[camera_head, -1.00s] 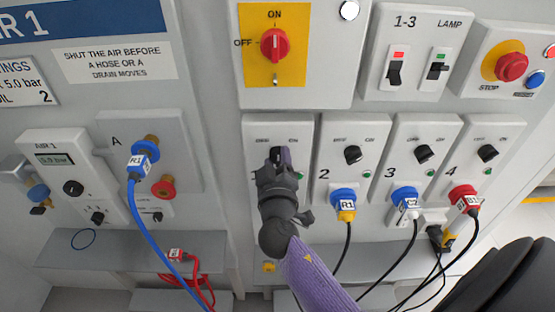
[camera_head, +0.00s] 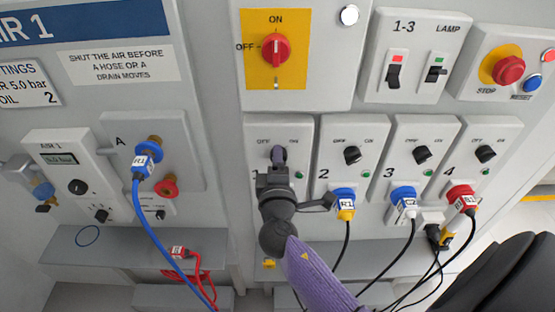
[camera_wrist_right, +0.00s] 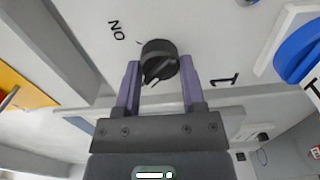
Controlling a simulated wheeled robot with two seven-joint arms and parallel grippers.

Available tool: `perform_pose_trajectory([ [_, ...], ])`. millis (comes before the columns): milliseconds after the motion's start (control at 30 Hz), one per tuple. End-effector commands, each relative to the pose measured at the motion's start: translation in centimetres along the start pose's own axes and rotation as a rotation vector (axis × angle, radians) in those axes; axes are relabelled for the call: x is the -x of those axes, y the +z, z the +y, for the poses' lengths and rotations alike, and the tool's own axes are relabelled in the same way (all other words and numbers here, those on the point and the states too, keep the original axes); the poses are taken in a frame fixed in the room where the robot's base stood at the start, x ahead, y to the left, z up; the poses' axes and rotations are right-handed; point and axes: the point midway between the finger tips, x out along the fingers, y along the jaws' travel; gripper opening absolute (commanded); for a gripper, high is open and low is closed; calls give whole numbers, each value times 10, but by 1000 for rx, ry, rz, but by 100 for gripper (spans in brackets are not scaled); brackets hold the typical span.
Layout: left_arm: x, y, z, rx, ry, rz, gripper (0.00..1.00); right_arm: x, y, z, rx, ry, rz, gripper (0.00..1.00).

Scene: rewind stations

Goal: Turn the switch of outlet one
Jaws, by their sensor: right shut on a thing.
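The outlet one panel (camera_head: 255,128) is the leftmost of a row of grey outlet panels in the head view. Its black rotary switch (camera_wrist_right: 159,62) shows in the right wrist view, between my two purple fingers, near the "ON" lettering. A pale mark on the knob faces the lower left of that view. My right gripper (camera_head: 278,156) is shut on this switch, with a finger on each side. My left gripper is not in view.
Outlets two, three and four have switches (camera_head: 352,155) and plugged connectors (camera_head: 344,199) close to the right of my gripper. A red main switch (camera_head: 275,49) is above. Black cables (camera_head: 347,245) hang below, and a blue hose (camera_head: 148,220) hangs at left.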

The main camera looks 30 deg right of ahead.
Motion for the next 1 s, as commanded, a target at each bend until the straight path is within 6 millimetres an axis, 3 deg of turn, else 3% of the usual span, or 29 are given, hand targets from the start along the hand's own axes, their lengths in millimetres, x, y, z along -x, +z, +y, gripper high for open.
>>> perform_pose_trajectory([
  [667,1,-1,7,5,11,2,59,0,0,-1,53,-1,1,0],
  [700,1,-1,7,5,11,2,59,0,0,-1,53,-1,1,58],
  [833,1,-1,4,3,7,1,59,0,0,-1,52,-1,1,85],
  [1000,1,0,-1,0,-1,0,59,0,0,0,51,-1,0,87],
])
